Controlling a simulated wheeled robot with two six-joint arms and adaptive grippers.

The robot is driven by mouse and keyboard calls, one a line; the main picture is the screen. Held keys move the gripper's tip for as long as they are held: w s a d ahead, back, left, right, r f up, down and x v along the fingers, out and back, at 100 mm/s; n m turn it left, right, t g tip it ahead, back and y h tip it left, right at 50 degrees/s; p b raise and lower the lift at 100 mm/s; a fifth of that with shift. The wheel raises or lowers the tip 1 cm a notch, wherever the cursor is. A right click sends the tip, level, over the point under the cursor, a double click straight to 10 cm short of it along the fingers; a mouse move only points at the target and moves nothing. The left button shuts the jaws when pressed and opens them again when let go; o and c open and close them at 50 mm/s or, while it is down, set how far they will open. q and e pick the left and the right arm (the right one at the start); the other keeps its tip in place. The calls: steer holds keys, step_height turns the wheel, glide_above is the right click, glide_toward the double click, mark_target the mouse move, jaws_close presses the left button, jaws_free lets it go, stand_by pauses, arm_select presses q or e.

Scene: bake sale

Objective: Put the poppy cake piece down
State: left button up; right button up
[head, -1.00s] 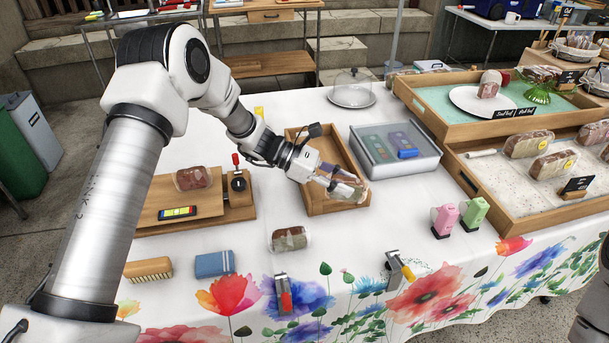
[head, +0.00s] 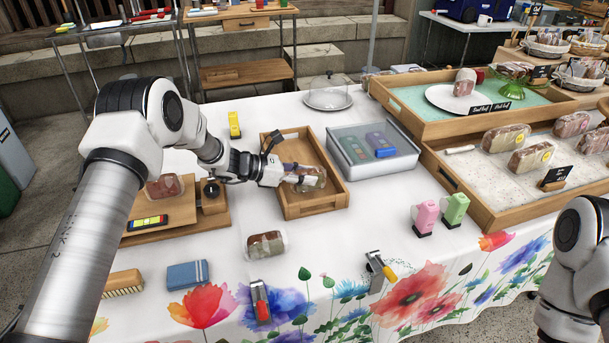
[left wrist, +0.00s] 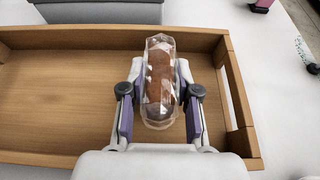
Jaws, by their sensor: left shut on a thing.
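The poppy cake piece (head: 317,180) is a brown, clear-wrapped slice. My left gripper (head: 303,178) is shut on it, over the right part of an open wooden tray (head: 320,209). In the left wrist view the piece (left wrist: 160,75) sits lengthwise between the two fingers (left wrist: 160,95), above the tray floor (left wrist: 60,95) near its right end wall. I cannot tell whether the piece touches the floor. No other item shows in the tray. My right arm is at the right edge of the head view, its gripper out of frame.
A lidded clear box (head: 374,165) stands close right of the tray. A wooden board (head: 190,226) with another wrapped piece (head: 163,187) is at the left. A wrapped piece (head: 266,245) lies in front of the tray. Pink (head: 425,217) and green (head: 455,210) dispensers stand right.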

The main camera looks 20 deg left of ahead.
arm_select(q)
steer(key=o, duration=0.7)
steer(key=shift+o, duration=0.2)
steer(key=shift+s+r, duration=0.1)
steer(key=shift+r, duration=0.1)
steer(key=v, duration=1.1)
steer(key=shift+s+a+p, duration=0.2)
steer(key=shift+a+p, duration=0.15)
